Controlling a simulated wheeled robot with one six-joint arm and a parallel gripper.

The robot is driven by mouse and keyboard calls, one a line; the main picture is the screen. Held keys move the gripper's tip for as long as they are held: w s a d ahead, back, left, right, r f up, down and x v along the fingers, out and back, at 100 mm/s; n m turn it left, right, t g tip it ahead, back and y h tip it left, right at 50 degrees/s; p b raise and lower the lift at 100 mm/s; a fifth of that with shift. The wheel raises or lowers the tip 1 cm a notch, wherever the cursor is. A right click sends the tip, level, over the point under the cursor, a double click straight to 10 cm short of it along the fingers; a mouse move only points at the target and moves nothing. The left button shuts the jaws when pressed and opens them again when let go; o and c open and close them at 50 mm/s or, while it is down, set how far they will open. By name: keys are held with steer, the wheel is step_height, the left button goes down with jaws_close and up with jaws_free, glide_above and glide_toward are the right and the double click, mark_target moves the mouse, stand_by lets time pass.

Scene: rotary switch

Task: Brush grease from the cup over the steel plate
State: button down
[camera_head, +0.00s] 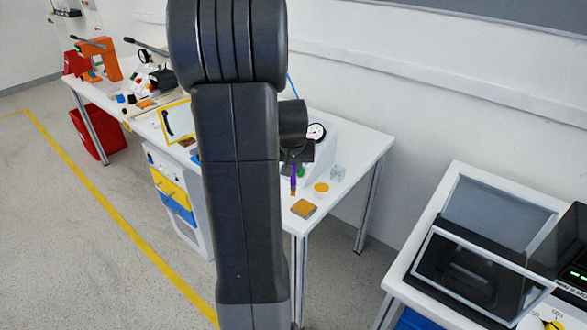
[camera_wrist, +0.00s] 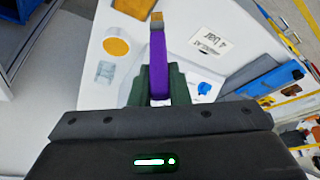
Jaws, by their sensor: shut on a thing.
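My gripper (camera_wrist: 160,88) is shut on a brush with a purple handle (camera_wrist: 158,62). The brush's tan tip (camera_wrist: 157,20) points away from the gripper; in the head view the brush (camera_head: 293,184) hangs tip down over the table. The steel plate (camera_head: 304,208) looks orange-brown on top and lies at the near table corner; it is cut off at the top of the wrist view (camera_wrist: 134,7). The cup with yellow-orange grease (camera_head: 321,188) stands right of the brush, and left of it in the wrist view (camera_wrist: 116,47). The tip appears apart from both.
A clear glass-like item (camera_head: 338,173) stands behind the cup. A white box with a gauge (camera_head: 316,132) is close behind my gripper; the wrist view shows its label (camera_wrist: 208,42) and a blue knob (camera_wrist: 207,87). My arm hides the table's middle. A second table (camera_head: 450,230) stands at right.

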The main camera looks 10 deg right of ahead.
steer(key=shift+r+p, duration=0.8)
steer(key=shift+r, duration=0.75)
